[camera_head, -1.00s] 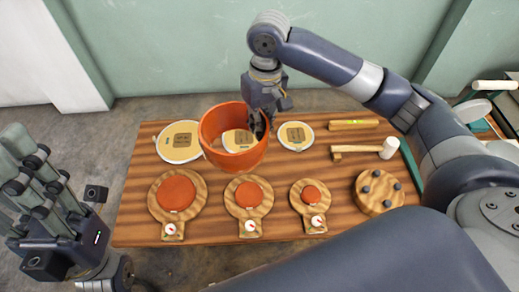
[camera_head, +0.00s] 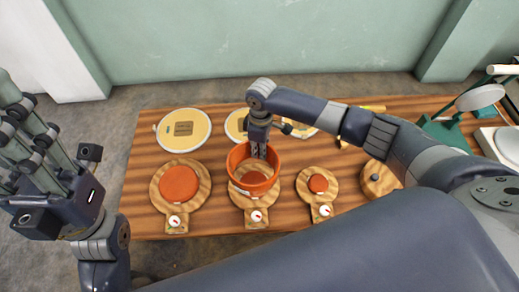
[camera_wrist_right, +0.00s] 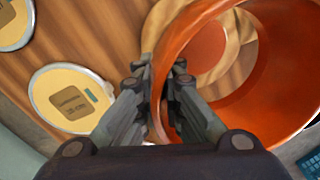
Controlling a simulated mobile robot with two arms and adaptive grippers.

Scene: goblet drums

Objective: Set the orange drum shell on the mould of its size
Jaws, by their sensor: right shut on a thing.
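The orange drum shell (camera_head: 270,184) is an open ring over the middle mould (camera_head: 246,202) in the head view. My right gripper (camera_head: 258,152) is shut on its far wall, and the wall passes between the fingers (camera_wrist_right: 165,88) in the right wrist view. A red-orange disc shows through the shell. I cannot tell whether the shell touches the board. The large mould (camera_head: 201,196) stands at left, the small mould (camera_head: 304,183) at right, each a wooden paddle with a red-orange disc. My left gripper (camera_head: 30,125) is at the left, off the table; its opening is unclear.
Cream round drumheads (camera_head: 201,122) lie along the table's far side, partly hidden by my right arm. A round wooden block with dark knobs (camera_head: 372,186) is right of the small mould. A green stand (camera_head: 448,130) is at far right. Bare table lies between the moulds.

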